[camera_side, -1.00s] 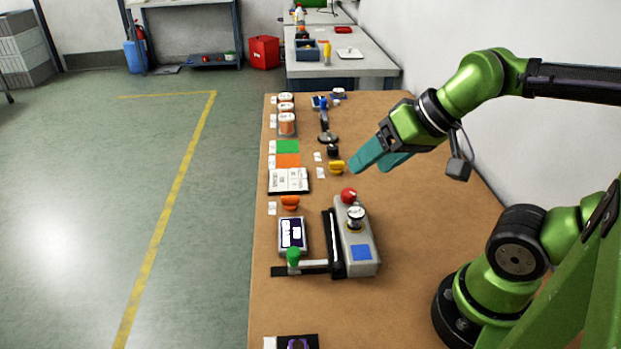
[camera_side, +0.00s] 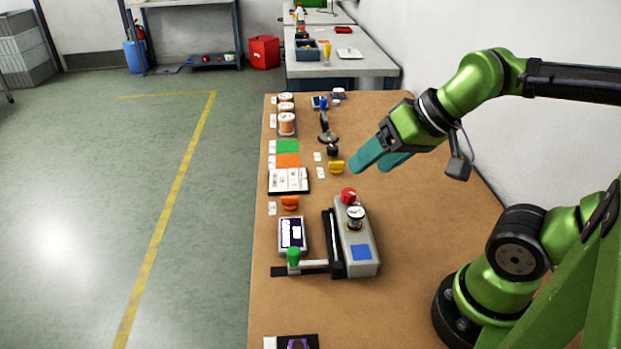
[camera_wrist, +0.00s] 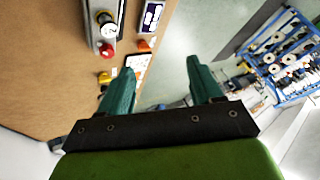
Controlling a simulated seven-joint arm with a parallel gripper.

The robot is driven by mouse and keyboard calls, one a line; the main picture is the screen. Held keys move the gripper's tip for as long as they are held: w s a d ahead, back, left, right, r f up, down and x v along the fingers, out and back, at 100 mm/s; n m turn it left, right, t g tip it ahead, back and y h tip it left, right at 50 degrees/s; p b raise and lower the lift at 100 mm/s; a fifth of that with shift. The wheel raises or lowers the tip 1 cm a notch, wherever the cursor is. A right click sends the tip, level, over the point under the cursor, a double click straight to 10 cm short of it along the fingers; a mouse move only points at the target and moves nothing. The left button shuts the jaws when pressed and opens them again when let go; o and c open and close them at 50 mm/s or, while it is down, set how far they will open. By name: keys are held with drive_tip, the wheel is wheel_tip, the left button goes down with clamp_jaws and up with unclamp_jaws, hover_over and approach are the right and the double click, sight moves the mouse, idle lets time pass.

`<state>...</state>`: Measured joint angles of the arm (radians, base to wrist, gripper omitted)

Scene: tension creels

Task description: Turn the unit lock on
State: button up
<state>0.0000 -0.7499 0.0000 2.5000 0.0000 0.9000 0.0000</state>
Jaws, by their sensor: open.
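A grey unit (camera_side: 352,270) stands on the brown bench, with a red knob (camera_side: 348,195), a white-topped round dial (camera_side: 355,214) and a blue patch on top. A yellow knob (camera_side: 337,167) and an orange knob (camera_side: 289,203) sit on the bench near it. No readable label shows which part is the unit lock. My gripper (camera_side: 369,167) has teal fingers, spread and empty, above the bench to the right of the yellow knob. The wrist view shows the open fingers (camera_wrist: 160,66), with the red knob (camera_wrist: 106,48) and yellow knob (camera_wrist: 104,78) at upper left.
A lever with a green knob (camera_side: 293,256) and a dark display (camera_side: 291,233) lie left of the unit. White cards, coloured squares and copper spools (camera_side: 287,124) line the bench's left side. The bench right of the unit is clear. A wall runs along the right.

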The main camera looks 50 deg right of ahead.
drive_tip(key=shift+c, duration=1.1)
drive_tip(key=shift+w+f+g, duration=0.5)
drive_tip(key=shift+w+f, duration=0.2)
drive_tip(key=shift+f, duration=0.05)
drive_tip(key=shift+c, duration=1.2)
drive_tip(key=n+g+h, duration=0.2)
drive_tip(key=n+g, duration=0.4)
drive_tip(key=n, duration=0.6)
hover_over(290, 197)
wheel_tip(290, 197, down, 5)
wheel_tip(290, 197, down, 16)
drive_tip(key=shift+f, duration=0.2)
drive_tip(key=shift+c, duration=0.4)
clamp_jaws()
